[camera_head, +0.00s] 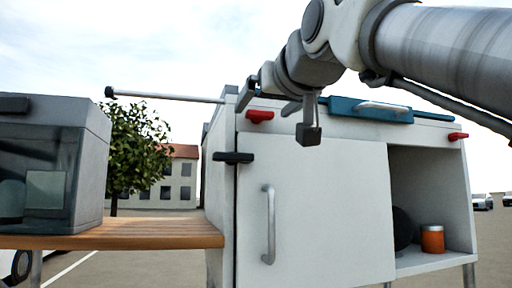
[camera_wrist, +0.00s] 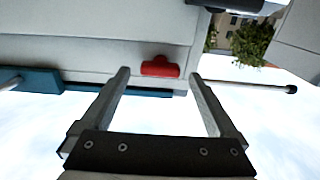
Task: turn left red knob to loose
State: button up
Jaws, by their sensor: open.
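The left red knob (camera_head: 259,116) sits on the upper front edge of the white cabinet, near its left corner. It also shows in the wrist view (camera_wrist: 160,67), where the picture is upside down, as a short red bar lying crosswise. My gripper (camera_wrist: 159,73) is open and empty. In the wrist view its fingertips appear on either side of the knob, with a gap on both sides. I cannot tell how far the fingers are from the knob in depth.
A second red knob (camera_head: 458,136) is at the cabinet's right. A blue panel with a handle (camera_head: 370,108) lies along the top. A black latch (camera_head: 233,158) and a grey door handle (camera_head: 268,225) are below. A thin rod (camera_head: 165,96) sticks out left. An orange can (camera_head: 432,239) stands inside the open compartment.

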jog(key=shift+w+a, duration=0.2)
jog(key=shift+w, duration=0.3)
jog(key=c, duration=1.4)
